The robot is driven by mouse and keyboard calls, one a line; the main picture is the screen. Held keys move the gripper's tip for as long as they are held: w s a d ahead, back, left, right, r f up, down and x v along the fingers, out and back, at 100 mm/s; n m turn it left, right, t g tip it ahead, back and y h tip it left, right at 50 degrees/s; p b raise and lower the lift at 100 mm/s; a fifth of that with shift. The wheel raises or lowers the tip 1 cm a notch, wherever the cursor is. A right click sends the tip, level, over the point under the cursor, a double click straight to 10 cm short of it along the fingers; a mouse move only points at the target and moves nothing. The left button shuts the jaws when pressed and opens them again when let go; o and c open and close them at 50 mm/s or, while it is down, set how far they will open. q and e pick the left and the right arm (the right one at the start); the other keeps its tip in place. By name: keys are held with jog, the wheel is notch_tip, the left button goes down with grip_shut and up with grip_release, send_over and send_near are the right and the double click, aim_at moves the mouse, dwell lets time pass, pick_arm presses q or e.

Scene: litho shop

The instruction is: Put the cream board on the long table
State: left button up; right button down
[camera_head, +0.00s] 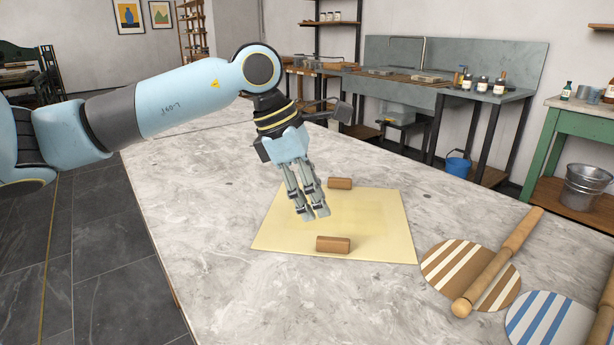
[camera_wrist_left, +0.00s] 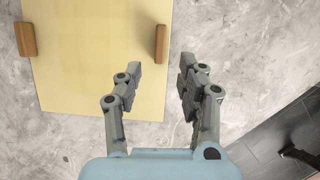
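The cream board (camera_head: 375,215) lies flat on a grey marble-patterned tabletop (camera_head: 215,230). It has two brown wooden handles, one near its far edge (camera_head: 340,183) and one near its near edge (camera_head: 333,244). The board also shows in the left wrist view (camera_wrist_left: 90,60), with its handles at the left (camera_wrist_left: 25,39) and right (camera_wrist_left: 161,43). My left gripper (camera_head: 312,213) points down above the board in the head view. In the wrist view its fingers (camera_wrist_left: 158,72) stand apart with nothing between them, near the right handle. My right gripper is not in view.
A striped brown-and-white disc (camera_head: 440,262) with a wooden rolling pin (camera_head: 500,260) across it lies right of the board, beside a blue-striped disc (camera_head: 550,322). A dark sink bench (camera_head: 440,85) and a green table (camera_head: 548,145) stand behind. The tabletop left of the board is clear.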

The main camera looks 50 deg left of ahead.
pick_arm(q)
jog(key=shift+p+v, duration=0.3)
jog(key=shift+v, duration=1.4)
